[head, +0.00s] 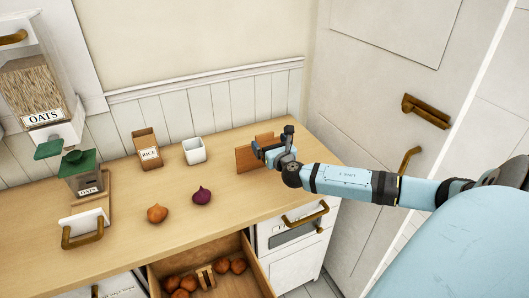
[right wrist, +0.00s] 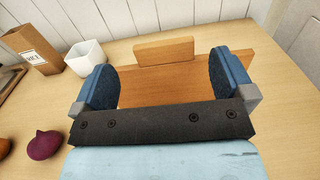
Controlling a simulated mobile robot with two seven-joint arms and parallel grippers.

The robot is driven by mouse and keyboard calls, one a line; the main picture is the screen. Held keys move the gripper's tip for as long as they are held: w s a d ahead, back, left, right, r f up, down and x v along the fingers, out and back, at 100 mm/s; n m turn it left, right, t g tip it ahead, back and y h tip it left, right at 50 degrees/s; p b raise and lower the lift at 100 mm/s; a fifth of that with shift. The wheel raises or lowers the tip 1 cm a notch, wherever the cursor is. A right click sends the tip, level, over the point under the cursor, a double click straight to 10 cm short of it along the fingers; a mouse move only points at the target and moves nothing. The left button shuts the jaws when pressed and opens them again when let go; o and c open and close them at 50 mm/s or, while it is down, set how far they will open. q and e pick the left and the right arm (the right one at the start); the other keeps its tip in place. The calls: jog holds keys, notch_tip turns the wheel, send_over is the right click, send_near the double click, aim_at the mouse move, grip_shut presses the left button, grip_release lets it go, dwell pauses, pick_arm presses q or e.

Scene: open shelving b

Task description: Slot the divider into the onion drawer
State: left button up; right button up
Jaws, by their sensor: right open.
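The wooden divider (head: 244,160), a flat brown board with a raised tab, stands on the counter near the wall. It also shows in the right wrist view (right wrist: 158,82), with its tab (right wrist: 165,50) at the far edge. My right gripper (head: 262,150) is open at the divider, its two blue fingers spread wide over the board with the tab between and beyond them. Whether the fingers touch the board I cannot tell. The onion drawer (head: 262,272) is pulled open below the counter, with several brown onions and a small slotted wooden piece (head: 206,277) inside. My left gripper is not in view.
A brown onion (head: 157,213) and a purple onion (head: 202,195) lie on the counter. A white cup (head: 194,150), a rice box (head: 148,150) and a green-lidded oats container (head: 83,175) stand further left. A wall-side oats dispenser (head: 38,90) hangs at left.

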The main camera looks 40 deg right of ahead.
aim_at(265, 135)
jog(key=shift+w+d+r, duration=0.1)
jog(key=shift+w+d, duration=0.05)
jog(key=shift+w, duration=0.15)
jog(key=p+x, duration=0.1)
jog(key=x, duration=0.3)
jog(key=shift+w+d, duration=0.2)
jog(key=shift+w, duration=0.05)
jog(key=shift+s, duration=0.1)
jog(key=c, duration=1.3)
jog(key=shift+o, duration=0.2)
